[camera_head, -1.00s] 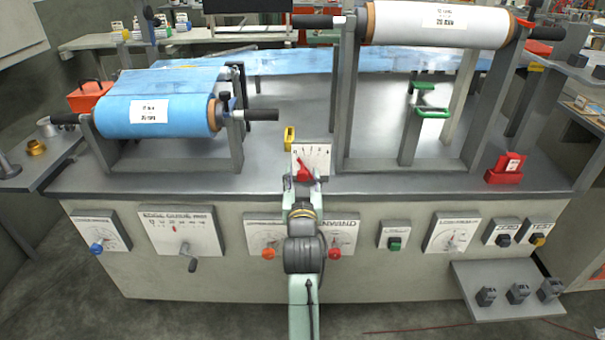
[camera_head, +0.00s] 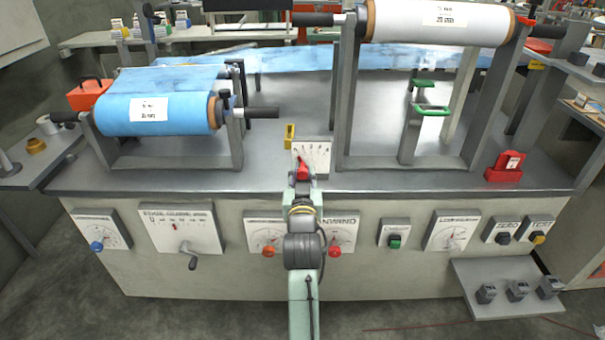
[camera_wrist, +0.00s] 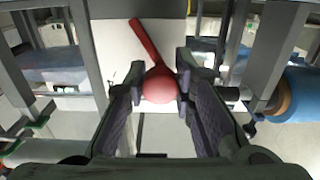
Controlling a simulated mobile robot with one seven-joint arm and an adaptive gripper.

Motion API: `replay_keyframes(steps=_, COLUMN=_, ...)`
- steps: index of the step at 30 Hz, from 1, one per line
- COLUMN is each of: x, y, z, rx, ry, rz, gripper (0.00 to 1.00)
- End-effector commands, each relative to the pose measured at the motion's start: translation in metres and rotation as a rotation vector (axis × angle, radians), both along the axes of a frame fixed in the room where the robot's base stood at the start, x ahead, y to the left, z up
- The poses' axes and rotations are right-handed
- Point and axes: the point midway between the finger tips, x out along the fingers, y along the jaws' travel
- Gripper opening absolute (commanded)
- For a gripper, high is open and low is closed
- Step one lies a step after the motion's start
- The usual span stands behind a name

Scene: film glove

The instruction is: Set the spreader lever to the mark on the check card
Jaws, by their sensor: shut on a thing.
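The spreader lever (camera_head: 302,166) is red, with a round knob, and stands in front of a white scale plate (camera_head: 319,155) at the bench's front edge. In the wrist view the lever (camera_wrist: 146,42) runs from the pale plate (camera_wrist: 113,48) to its red ball knob, which sits between my fingertips. My gripper (camera_wrist: 160,86) is shut on that knob; it also shows in the head view (camera_head: 302,181). The scale's marks are too small to read. A red holder with a small white card (camera_head: 513,163) stands at the right; I cannot tell whether this is the check card.
A blue film roll (camera_head: 155,115) is at the left and a white roll (camera_head: 440,22) at the upper right, both on grey frames. A small yellow block (camera_head: 290,134) stands behind the scale. Dials and knobs line the front panel. The bench middle is mostly clear.

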Motion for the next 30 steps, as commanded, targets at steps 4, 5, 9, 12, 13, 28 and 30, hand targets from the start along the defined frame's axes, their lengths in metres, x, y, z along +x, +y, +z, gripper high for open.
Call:
replay_keyframes(steps=4, x=0.000, y=0.000, z=0.000, rx=0.001, ry=0.000, rz=0.000, gripper=0.00)
replay_keyframes(steps=5, x=0.000, y=0.000, z=0.000, rx=0.002, ry=0.000, rz=0.000, gripper=0.00)
replay_keyframes(steps=9, x=0.000, y=-0.001, z=0.001, rx=0.020, ry=0.000, rz=0.000, gripper=0.00)
replay_keyframes(steps=12, x=0.000, y=-0.002, z=0.002, rx=0.054, ry=0.000, rz=0.000, gripper=0.00)
replay_keyframes(steps=13, x=0.000, y=-0.003, z=0.002, rx=0.067, ry=0.001, rz=-0.001, gripper=0.00)
replay_keyframes(steps=28, x=0.000, y=-0.019, z=0.008, rx=0.455, ry=0.000, rz=0.000, gripper=0.00)
replay_keyframes(steps=30, x=0.000, y=-0.021, z=0.008, rx=0.512, ry=0.001, rz=0.000, gripper=0.00)
